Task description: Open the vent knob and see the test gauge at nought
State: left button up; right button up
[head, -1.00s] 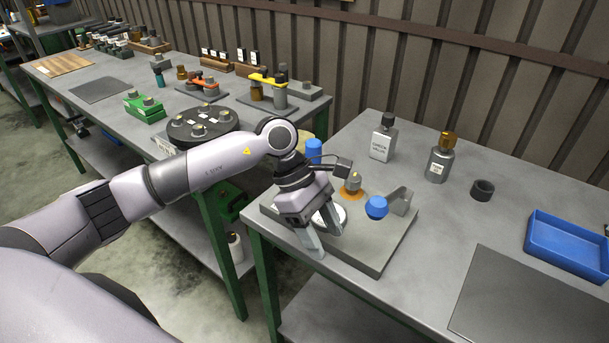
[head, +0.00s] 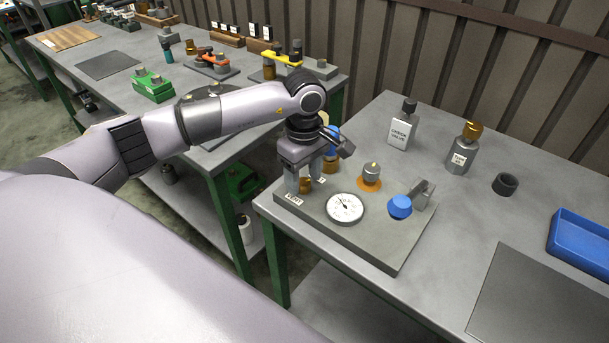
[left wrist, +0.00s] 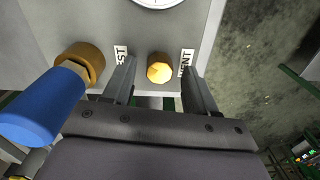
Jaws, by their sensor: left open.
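The brass vent knob (head: 307,185) stands at the left end of the grey test plate (head: 385,250), by a label reading "VENT". It also shows in the left wrist view (left wrist: 160,68) as a faceted brass top. My left gripper (head: 304,188) points down over it, open, with one finger on each side. In the left wrist view gaps show between the knob and both fingers (left wrist: 158,85). The white test gauge (head: 345,208) lies face up on the plate; its needle points to the upper left, and its figures are too small to read. My right gripper is not in view.
A blue-handled brass fitting (left wrist: 80,62) stands close beside the left finger. On the plate are a fitting on an orange ring (head: 370,177) and a blue knob (head: 400,206). Two labelled bottles, a black ring (head: 505,184) and a blue tray (head: 582,245) stand farther right.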

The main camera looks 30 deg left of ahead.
pick_arm(q)
jog(key=shift+f, duration=0.6)
jog(key=c, duration=1.1)
jog(key=shift+o, duration=0.2)
